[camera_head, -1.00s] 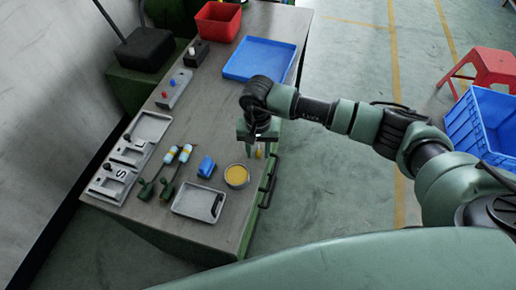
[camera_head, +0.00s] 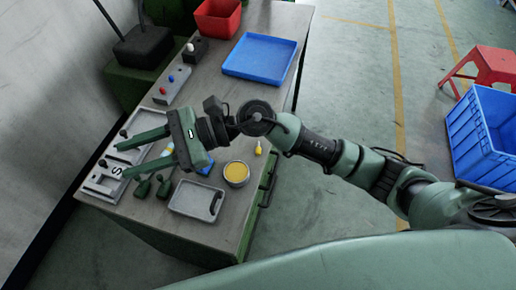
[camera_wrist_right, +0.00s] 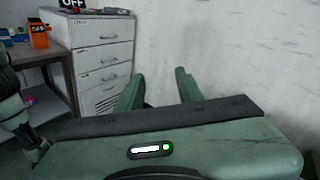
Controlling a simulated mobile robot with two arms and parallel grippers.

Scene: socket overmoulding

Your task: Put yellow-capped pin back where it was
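A small yellow piece, apparently the yellow-capped pin (camera_head: 258,148), stands at the right edge of the table (camera_head: 225,120), above and right of the round tin with yellow contents (camera_head: 236,173). My right gripper (camera_head: 122,160) is left of it, over the left part of the table. Its two long fingers point left, spread wide apart with nothing between them. In the right wrist view the gripper (camera_wrist_right: 158,76) is also open and empty, facing a white wall. My left gripper is not in view.
Under and around my right gripper are a grey fixture (camera_head: 104,186), green-handled tools (camera_head: 164,188) and a blue object (camera_head: 206,167), partly covered. A grey tray (camera_head: 186,202) lies in front. A blue tray (camera_head: 262,55) and red bin (camera_head: 218,18) stand at the back.

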